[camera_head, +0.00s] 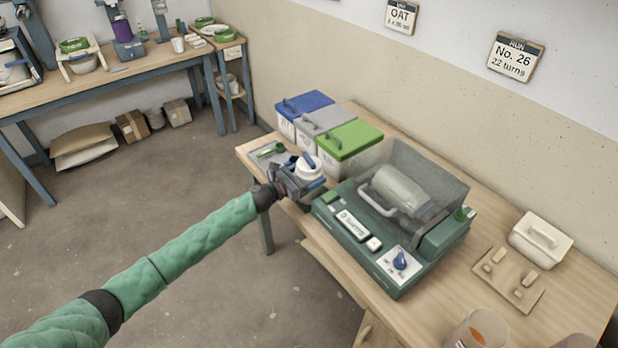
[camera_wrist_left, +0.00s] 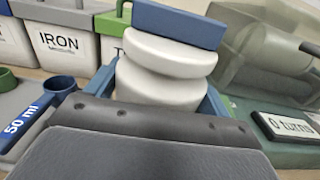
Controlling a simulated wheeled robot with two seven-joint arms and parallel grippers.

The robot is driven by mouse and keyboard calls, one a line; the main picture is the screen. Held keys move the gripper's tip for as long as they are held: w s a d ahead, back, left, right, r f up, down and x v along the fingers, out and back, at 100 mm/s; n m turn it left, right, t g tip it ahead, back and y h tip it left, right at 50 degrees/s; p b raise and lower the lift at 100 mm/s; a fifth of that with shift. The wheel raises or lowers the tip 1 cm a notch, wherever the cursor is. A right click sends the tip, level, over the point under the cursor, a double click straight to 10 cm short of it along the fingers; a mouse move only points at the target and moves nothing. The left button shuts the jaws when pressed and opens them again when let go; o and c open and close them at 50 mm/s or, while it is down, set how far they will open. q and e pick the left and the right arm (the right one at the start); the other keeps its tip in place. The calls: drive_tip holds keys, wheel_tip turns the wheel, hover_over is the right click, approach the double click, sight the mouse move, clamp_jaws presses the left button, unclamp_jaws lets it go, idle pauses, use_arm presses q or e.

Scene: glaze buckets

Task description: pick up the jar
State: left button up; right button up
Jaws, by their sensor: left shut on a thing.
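A white jar (camera_head: 308,170) with a blue bar on its top is at the left end of the right-hand table, beside the green machine. My left gripper (camera_head: 303,187) is shut on it. In the left wrist view the jar (camera_wrist_left: 158,75) stands about upright between the gripper's two blue fingers (camera_wrist_left: 160,97). The gripper body hides the jar's base, so I cannot tell whether it touches the table. My right gripper is in neither view.
Lidded bins in blue (camera_head: 304,104), grey (camera_head: 325,122) and green (camera_head: 350,139) stand behind the jar. The green machine (camera_head: 372,254) with a clear cover is close on the right. A grey tray with scoops (camera_head: 270,149) lies left of the jar.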

sight(309, 157)
use_arm(q)
drive_tip(key=shift+r, duration=0.5)
wheel_tip(309, 157, up, 7)
drive_tip(key=shift+f+b, duration=0.2)
drive_tip(key=shift+b, duration=0.8)
wheel_tip(309, 157, up, 2)
drive_tip(key=shift+r+p, duration=2.2)
drive_tip(key=shift+r, duration=1.1)
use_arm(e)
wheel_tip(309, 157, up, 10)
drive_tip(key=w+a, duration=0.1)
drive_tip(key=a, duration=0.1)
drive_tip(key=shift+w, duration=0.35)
